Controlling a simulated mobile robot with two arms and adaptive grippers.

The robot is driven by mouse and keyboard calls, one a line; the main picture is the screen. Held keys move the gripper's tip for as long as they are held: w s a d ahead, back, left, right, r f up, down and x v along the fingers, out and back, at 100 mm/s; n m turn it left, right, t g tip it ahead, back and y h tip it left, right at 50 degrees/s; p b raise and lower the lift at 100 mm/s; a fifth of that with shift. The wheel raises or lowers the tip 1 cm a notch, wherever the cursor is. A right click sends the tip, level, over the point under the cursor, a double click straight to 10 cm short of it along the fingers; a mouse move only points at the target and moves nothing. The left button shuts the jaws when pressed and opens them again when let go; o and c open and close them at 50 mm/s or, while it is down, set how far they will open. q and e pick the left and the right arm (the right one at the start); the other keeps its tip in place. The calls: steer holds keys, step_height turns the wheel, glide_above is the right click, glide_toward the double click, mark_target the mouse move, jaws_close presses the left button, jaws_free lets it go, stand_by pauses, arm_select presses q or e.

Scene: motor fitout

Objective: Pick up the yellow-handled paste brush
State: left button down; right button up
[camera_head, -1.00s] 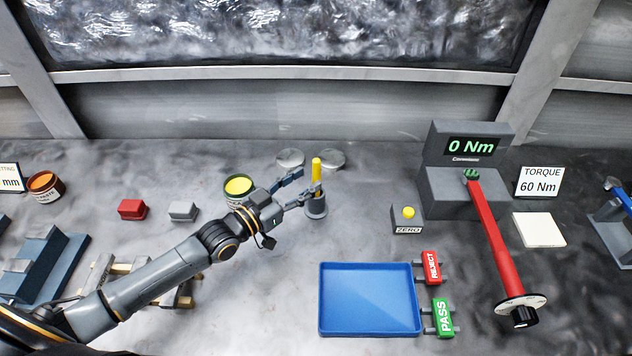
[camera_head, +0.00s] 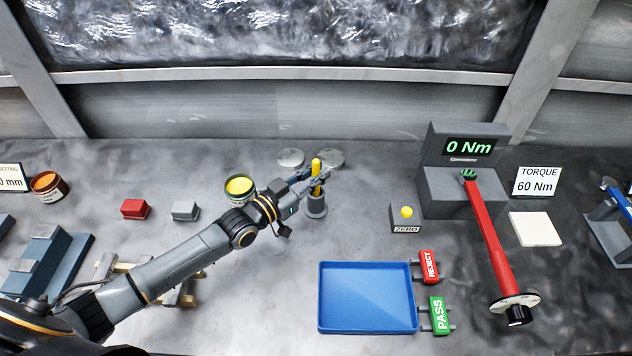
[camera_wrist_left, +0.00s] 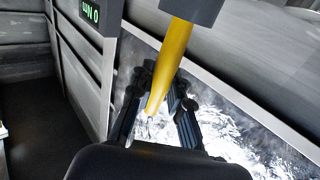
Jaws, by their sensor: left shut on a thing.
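The yellow-handled paste brush (camera_head: 316,169) stands upright in a small grey holder (camera_head: 316,207) near the middle of the table. My left gripper (camera_head: 317,181) is shut on the yellow handle, its fingers on either side just above the holder. In the left wrist view the yellow handle (camera_wrist_left: 172,65) runs between the fingers of the left gripper (camera_wrist_left: 160,97), and the grey holder (camera_wrist_left: 193,9) shows at the top. The brush's lower end is hidden inside the holder. My right gripper is not in view.
An open tin with yellow content (camera_head: 240,187) stands left of the holder, close to my left arm. Two metal discs (camera_head: 290,158) lie behind. A blue tray (camera_head: 368,328) is in front, and a ZERO button box (camera_head: 406,222) and torque tester (camera_head: 466,205) stand to the right.

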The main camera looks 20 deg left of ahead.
arm_select(q)
steer(key=shift+r, duration=0.1)
step_height(320, 180, up, 10)
steer(key=shift+f+b, duration=0.1)
steer(key=shift+b, duration=0.55)
